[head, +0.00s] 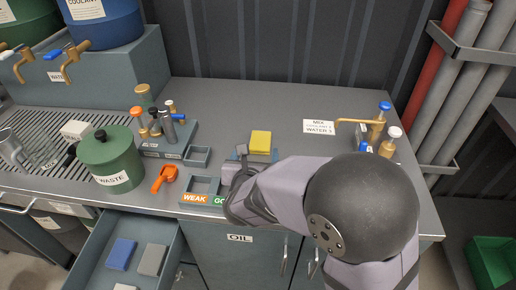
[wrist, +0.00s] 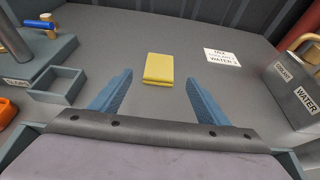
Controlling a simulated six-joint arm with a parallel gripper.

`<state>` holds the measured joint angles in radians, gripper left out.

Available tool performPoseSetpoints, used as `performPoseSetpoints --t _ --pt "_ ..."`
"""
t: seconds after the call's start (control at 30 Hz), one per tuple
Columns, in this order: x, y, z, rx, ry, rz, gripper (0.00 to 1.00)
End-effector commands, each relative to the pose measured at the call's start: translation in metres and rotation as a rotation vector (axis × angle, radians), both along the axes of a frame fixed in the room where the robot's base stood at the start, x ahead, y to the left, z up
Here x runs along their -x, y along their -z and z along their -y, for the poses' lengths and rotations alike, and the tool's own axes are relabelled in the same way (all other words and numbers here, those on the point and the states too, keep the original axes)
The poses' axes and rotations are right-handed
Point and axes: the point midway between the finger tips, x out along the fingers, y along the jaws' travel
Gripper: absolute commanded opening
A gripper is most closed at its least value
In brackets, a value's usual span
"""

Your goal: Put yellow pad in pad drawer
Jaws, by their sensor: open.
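The yellow pad (head: 260,141) lies on the grey counter, in front of the back wall. In the wrist view the yellow pad (wrist: 158,68) is in the upper middle, just beyond and between the fingertips. My gripper (wrist: 157,78) is open with its two blue fingers apart, one on each side of the line to the pad, and nothing between them. In the head view my gripper (head: 257,153) is mostly hidden behind my arm. The pad drawer (head: 146,226) stands open at the lower left, below the counter. It holds a blue pad (head: 121,254), a grey pad (head: 152,260) and a partly cut-off pale pad.
A green waste pot (head: 110,160), an orange tool (head: 164,179) and the WEAK/GOOD tray (head: 203,186) stand left of my arm. Brass taps (head: 380,130) stand at the right. A MIX label (head: 318,127) lies right of the pad. The counter around the pad is clear.

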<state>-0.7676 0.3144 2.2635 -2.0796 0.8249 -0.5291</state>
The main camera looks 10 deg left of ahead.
Motion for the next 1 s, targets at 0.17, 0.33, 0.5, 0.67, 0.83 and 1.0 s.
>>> performPoseSetpoints --t 0.17,0.33,0.5,0.67,0.83,1.0 --pt "0.018 -0.008 -0.001 -0.001 -0.003 0.001 0.69" --pt "0.024 -0.01 0.0 0.001 -0.001 0.0 0.69" --pt "0.024 -0.01 0.0 0.001 -0.001 0.0 0.73" --pt "0.024 -0.01 0.0 0.001 -0.001 0.0 0.73" --pt "0.02 -0.008 0.001 0.002 0.001 -0.001 0.73" --pt "-0.007 0.004 0.002 0.004 0.004 0.0 0.73"
